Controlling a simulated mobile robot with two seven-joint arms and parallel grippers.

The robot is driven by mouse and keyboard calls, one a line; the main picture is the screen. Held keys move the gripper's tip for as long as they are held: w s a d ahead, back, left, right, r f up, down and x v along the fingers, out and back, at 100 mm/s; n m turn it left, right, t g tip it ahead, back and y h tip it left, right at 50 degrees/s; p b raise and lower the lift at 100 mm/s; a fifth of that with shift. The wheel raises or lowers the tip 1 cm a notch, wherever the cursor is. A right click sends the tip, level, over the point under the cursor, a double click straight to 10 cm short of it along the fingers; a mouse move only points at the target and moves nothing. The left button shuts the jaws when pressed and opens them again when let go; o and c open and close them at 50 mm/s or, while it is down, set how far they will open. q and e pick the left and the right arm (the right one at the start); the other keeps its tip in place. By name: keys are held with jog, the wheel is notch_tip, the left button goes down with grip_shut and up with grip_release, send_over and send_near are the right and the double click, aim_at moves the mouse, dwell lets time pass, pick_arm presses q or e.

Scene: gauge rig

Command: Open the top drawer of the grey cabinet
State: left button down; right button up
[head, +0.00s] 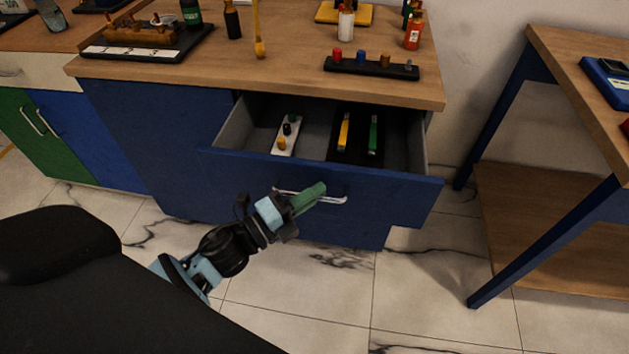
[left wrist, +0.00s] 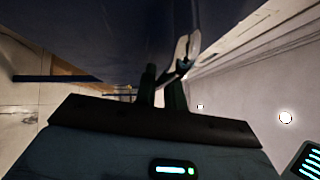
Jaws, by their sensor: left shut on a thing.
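The cabinet (head: 150,130) under the wooden worktop looks blue, not grey. Its top drawer (head: 400,188) is pulled well out, with a blue front and grey inner walls. A silver bar handle (head: 335,200) runs across the drawer front. My left gripper (head: 314,194) is shut on the handle, with its green fingers over the bar's middle. In the left wrist view the gripper's fingers (left wrist: 163,88) close at the pale handle (left wrist: 186,52) against the dark drawer front. My right gripper is in neither view.
In the drawer lie a white strip with knobs (head: 288,136) and a black tray (head: 358,152) with yellow and green bars. The worktop (head: 300,70) holds bottles and racks. A blue-legged wooden table (head: 590,85) stands at right. Tiled floor (head: 330,270) is clear before the drawer.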

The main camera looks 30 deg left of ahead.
pick_arm(q)
jog(key=s+d, duration=0.2)
jog(key=s, duration=0.5)
jog(key=shift+s, duration=0.15)
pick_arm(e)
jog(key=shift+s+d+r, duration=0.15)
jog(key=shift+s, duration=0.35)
pick_arm(q)
jog(key=c, duration=1.8)
grip_release()
jog(key=shift+o, duration=0.2)
jog(key=b+v, duration=0.1)
jog(key=v, duration=0.6)
jog(key=shift+s+a, duration=0.15)
jog(key=shift+s, duration=0.25)
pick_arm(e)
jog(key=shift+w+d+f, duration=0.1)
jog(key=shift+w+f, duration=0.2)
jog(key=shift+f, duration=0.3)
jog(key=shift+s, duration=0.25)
